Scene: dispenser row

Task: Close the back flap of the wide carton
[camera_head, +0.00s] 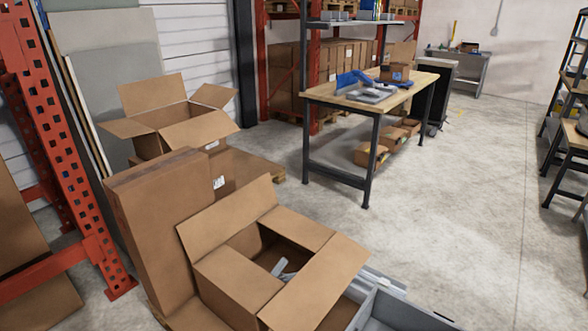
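Two open brown cartons are in view, and I cannot tell for sure which is the wide one. The near carton (236,286) stands at the bottom middle. Its large back flap (229,216) is raised and tilts away from the opening. Its front flap (318,284) spreads outward, and its two shorter flaps look folded inward over part of the opening. A grey object (281,269), partly hidden, lies inside. The farther carton (158,144) stands behind on the left, with its back flap (152,93) upright and its other flaps spread outward. Neither of my grippers is in view.
A tall closed carton (163,235) stands close left of the near carton. A grey bin (392,312) is at its lower right. An orange rack (75,150) stands at the left edge.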

